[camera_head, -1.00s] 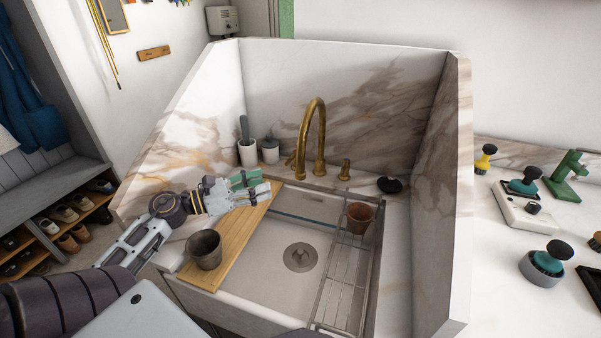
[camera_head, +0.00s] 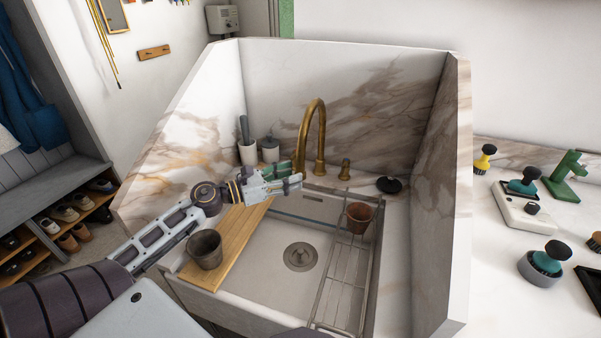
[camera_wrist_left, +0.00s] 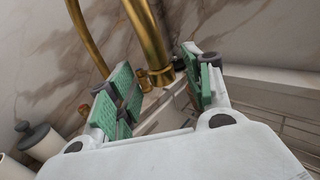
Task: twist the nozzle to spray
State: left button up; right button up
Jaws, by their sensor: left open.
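The brass faucet (camera_head: 322,130) stands at the back of the sink, its spout arching over. In the left wrist view its nozzle (camera_wrist_left: 160,76) shows as a thicker brass end with a dark band, pointing down. My left gripper (camera_head: 296,174) is open beside the low end of the spout. In the left wrist view the green-padded fingers (camera_wrist_left: 155,82) stand apart on both sides of the nozzle in the picture; no contact shows, and the depth between them is hard to judge. The gripper partly hides the nozzle in the head view. My right gripper is not in view.
The sink basin (camera_head: 270,262) lies below, with a wooden board (camera_head: 240,243) bearing a grey cup (camera_head: 205,249) on the left. A wire rack (camera_head: 345,282) holds a terracotta pot (camera_head: 359,217). Marble walls (camera_head: 440,170) close the back and sides.

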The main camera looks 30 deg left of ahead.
pick_arm(q)
jog(key=shift+x, duration=1.55)
jog(key=shift+w+d, duration=0.15)
jog(key=shift+w, duration=0.15)
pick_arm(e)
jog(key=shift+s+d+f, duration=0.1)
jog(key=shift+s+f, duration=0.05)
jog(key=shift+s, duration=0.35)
